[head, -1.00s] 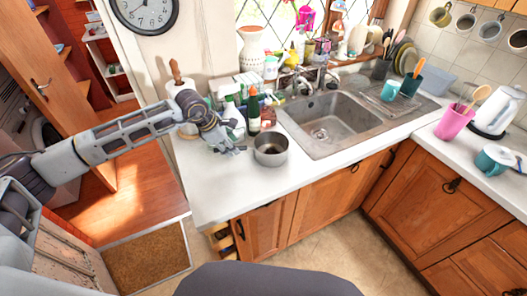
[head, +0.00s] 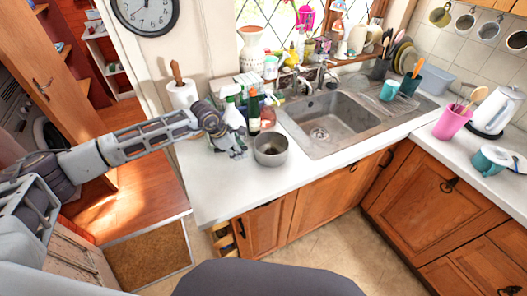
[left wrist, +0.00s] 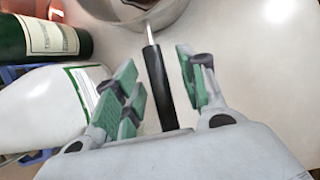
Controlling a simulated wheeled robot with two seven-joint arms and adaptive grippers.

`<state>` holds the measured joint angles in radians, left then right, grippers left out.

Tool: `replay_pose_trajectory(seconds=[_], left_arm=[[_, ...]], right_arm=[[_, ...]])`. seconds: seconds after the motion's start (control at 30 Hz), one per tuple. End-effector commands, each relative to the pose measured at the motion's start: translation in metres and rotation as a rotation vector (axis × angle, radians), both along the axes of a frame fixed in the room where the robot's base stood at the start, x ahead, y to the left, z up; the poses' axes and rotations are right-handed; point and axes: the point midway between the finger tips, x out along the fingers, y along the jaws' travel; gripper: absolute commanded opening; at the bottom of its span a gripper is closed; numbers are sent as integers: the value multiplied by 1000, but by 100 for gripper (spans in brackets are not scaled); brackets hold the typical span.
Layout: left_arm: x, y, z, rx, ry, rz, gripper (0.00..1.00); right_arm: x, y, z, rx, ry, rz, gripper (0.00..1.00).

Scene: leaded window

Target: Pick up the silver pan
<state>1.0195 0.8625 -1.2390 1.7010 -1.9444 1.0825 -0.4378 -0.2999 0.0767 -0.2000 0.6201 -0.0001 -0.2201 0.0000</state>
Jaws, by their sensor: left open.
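The silver pan (head: 270,149) stands on the white counter, left of the sink. The left wrist view shows part of its silver side (left wrist: 125,12) at the top and its black handle (left wrist: 157,80) pointing toward my gripper. My left gripper (head: 238,154) is just left of the pan in the head view. In the left wrist view the gripper (left wrist: 157,62) is open, with the handle between its green-padded fingers. A gap shows on both sides of the handle. The handle is mostly hidden by the gripper in the head view. My right gripper is not in view.
A dark green bottle (head: 254,112) and a white spray bottle (head: 232,118) stand close behind the gripper. In the wrist view the white bottle (left wrist: 45,108) is very near the left finger. The sink (head: 330,125) is right of the pan. The counter in front (head: 215,195) is clear.

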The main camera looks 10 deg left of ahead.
Motion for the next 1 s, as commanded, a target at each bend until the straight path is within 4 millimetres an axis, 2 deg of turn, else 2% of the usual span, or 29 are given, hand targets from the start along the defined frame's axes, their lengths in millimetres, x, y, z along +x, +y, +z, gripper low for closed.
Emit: replay_pose_trajectory(seconds=[0.1, 0.43, 1.0], left_arm=[[0, 0, 0, 0, 0, 0, 41], [0, 0, 0, 0, 0, 0, 0], [1, -1, 7, -3, -4, 0, 0]], right_arm=[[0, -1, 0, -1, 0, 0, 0], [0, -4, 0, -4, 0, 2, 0], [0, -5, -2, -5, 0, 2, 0]])
